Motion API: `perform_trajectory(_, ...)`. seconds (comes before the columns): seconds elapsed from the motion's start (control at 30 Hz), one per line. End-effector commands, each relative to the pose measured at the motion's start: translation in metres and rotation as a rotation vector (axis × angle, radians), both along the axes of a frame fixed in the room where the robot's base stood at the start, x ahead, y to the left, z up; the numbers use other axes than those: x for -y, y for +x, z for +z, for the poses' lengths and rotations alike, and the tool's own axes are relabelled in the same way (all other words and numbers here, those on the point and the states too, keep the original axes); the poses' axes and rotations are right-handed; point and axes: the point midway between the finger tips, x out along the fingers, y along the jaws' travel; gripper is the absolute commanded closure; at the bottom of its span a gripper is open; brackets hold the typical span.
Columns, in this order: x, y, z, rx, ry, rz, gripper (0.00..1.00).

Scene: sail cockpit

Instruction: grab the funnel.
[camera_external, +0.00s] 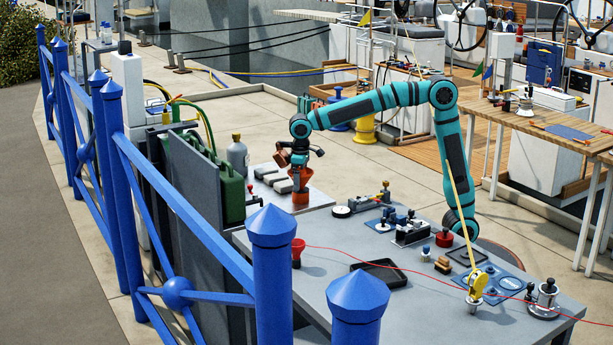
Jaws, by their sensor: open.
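A small red funnel-shaped piece (298,250) stands upright at the left edge of the grey table (335,262), its wide mouth up. My gripper (298,172) points down beyond the table's far left corner, well behind this red piece and apart from it. My gripper is open. Right below it is a rust-orange, round-based object (300,197). Its upper part merges with the gripper's brownish parts, so I cannot tell its full shape or whether the jaws touch it.
A black tray (379,273), a yellow pulley block (478,284) and a metal winch-like fitting (543,298) are on the table. A thin red line crosses it. A green canister (231,194) and grey bottle (237,155) stand left of my gripper. Blue railings (190,215) run along the left.

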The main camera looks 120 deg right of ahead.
Motion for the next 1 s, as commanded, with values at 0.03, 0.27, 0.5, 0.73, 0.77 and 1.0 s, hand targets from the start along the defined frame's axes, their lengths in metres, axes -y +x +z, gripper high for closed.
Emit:
perform_trajectory(0.03,0.0,0.0,0.0,0.0,0.0,0.0,0.0)
perform_trajectory(0.27,0.0,0.0,0.001,0.0,0.0,0.0,0.29)
perform_trajectory(0.5,0.0,0.0,0.001,0.001,-0.001,0.0,0.34)
perform_trajectory(0.73,0.0,0.0,0.02,0.001,-0.001,0.0,0.34)
perform_trajectory(0.77,0.0,0.0,0.025,0.003,-0.001,0.0,0.34)
perform_trajectory(1.0,0.0,0.0,0.069,0.001,-0.001,0.0,0.34)
